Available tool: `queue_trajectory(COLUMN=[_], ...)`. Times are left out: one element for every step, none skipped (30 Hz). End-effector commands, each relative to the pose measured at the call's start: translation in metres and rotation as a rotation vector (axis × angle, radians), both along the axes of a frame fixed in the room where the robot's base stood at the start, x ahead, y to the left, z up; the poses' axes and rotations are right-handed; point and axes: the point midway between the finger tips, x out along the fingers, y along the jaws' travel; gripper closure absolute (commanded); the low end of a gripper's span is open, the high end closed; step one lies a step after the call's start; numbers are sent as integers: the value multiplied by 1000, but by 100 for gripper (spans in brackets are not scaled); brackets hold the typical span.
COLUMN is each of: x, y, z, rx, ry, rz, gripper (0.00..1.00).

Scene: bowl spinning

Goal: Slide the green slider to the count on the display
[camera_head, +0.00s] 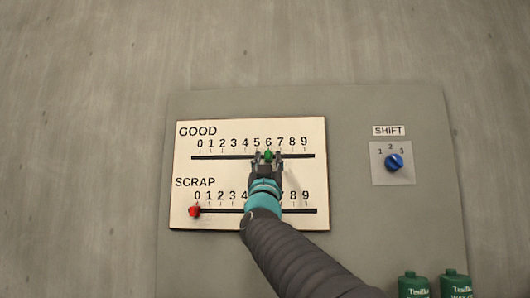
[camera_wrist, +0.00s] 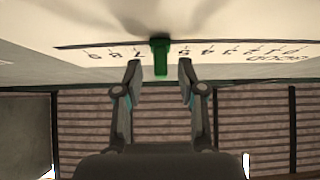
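The green slider (camera_head: 268,154) is on the upper track, labelled GOOD, below the 6 in the head view. In the wrist view the green slider (camera_wrist: 160,56) covers the place between the 5 and the 7. My gripper (camera_head: 267,158) is at the slider, with one finger on each side. In the wrist view my gripper (camera_wrist: 160,80) is open, with a clear gap between each finger and the slider. No display showing a count is in either view.
The white scale plate (camera_head: 186,170) also has a SCRAP track with a red slider (camera_head: 194,211) at 0. A blue SHIFT knob (camera_head: 394,161) is on the grey panel (camera_head: 350,105) at right. Two green containers (camera_head: 414,287) (camera_head: 455,285) stand at the lower right.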

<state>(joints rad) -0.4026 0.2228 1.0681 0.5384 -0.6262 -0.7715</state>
Motion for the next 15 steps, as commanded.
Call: queue_trajectory(x=[4, 5, 7, 8, 9, 10, 10, 10, 11, 11, 11, 10, 10, 10, 11], y=[0, 0, 0, 1, 1, 1, 1, 1, 1, 1, 1, 1, 1, 1, 1], z=[5, 7, 8, 9, 9, 10, 11, 11, 11, 11, 11, 11, 11, 11, 11], rx=[0, 1, 1, 1, 1, 1, 1, 1, 1, 1, 1, 0, 0, 0, 0], ry=[1, 0, 0, 1, 1, 1, 0, 0, 0, 0, 0, 0, 0, 0, 0], rz=[0, 1, 2, 2, 2, 2, 2, 2, 2, 2, 2, 3, 3, 3, 3], gripper=[60, 60, 60, 60, 60, 60, 60, 60, 60, 60, 60, 60, 60, 60, 60])
